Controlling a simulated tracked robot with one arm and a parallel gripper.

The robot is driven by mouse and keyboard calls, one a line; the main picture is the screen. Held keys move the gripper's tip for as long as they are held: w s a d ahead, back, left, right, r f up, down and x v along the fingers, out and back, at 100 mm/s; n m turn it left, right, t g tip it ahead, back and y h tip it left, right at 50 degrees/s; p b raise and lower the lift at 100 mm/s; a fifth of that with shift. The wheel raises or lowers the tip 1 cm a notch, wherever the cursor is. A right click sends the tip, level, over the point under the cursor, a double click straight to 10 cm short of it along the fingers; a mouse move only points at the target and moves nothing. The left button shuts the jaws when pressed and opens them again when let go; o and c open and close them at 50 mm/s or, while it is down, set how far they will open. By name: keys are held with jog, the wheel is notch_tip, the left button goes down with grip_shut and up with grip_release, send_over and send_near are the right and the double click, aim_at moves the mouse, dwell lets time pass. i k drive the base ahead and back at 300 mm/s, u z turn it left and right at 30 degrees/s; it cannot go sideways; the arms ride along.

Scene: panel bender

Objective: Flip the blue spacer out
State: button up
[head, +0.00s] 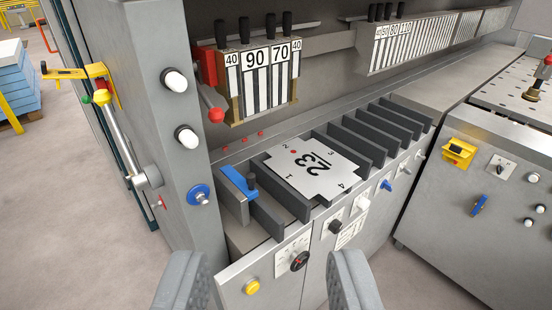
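The blue spacer (237,180) is a short flat blue bar with a dark blue upright knob at its right end. My gripper (265,256) shows as two grey fingers at the bottom edge. They are wide apart with nothing between them. The gripper is nearer to me than the blue spacer and apart from it. The spacer's underside and any hinge are hidden.
A red-handled lever (214,110) and numbered tool segments (265,75) hang above. A grey column (180,130) with buttons stands left. Knobs line the front panel (278,270).

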aim_at(247, 187)
jog(key=z, duration=0.1)
jog(key=i, duration=1.2)
jog(key=u, duration=0.35)
jog(key=k, duration=1)
jog(key=z, duration=1.45)
jog(key=i, duration=1.6)
jog(key=u, duration=0.95)
